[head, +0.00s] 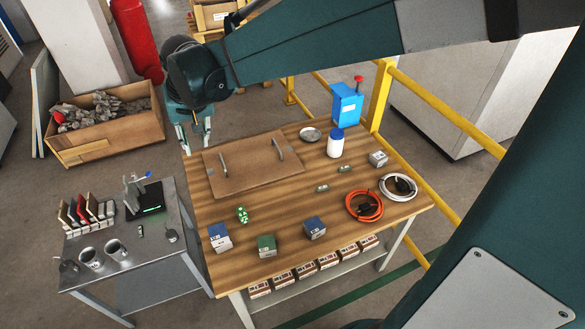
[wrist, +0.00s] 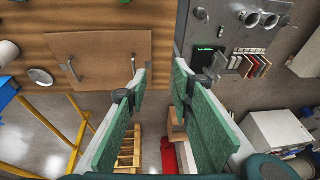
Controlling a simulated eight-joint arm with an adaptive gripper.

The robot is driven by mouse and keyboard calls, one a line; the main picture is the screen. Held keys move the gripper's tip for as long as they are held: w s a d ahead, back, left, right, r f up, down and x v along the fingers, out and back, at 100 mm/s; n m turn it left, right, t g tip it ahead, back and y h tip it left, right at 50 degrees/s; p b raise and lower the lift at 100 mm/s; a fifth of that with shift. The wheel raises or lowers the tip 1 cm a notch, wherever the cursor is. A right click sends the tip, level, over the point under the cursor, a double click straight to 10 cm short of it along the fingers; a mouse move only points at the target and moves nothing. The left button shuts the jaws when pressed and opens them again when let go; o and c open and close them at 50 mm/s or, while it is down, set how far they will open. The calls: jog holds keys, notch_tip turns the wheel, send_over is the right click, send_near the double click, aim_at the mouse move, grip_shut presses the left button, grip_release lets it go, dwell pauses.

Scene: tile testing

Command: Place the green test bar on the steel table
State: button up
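My gripper (head: 196,138) hangs at the far left corner of the wooden table, above the floor gap behind the steel table. Its green-padded fingers stand apart with nothing between them in the wrist view (wrist: 160,78). The grey steel table (head: 130,275) stands at the left; part of its top shows in the wrist view (wrist: 230,12). I cannot tell for certain which item is the green test bar. Small greenish pieces lie on the wooden table, one near the middle (head: 322,188) and another behind it (head: 345,169). A small green piece (head: 140,230) lies on the steel table.
The wooden table (head: 200,192) bears a brown board with two handles (head: 255,165), a green-spotted object (head: 242,214), several boxes, cable coils and a white bottle (head: 336,145). The steel table carries a black device (head: 136,198), cups and upright tiles. A yellow railing (head: 378,95) runs behind.

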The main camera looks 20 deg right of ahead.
jog(key=s+d+t, duration=0.2)
jog(key=s+d, duration=0.8)
jog(key=s, duration=0.3)
jog(key=s+d+r+t+h, duration=0.1)
jog(key=s+d, duration=0.9)
jog(key=s, duration=0.3)
jog(key=shift+d+t, duration=0.35)
jog(key=shift+t, duration=0.05)
jog(key=shift+s+r, duration=0.1)
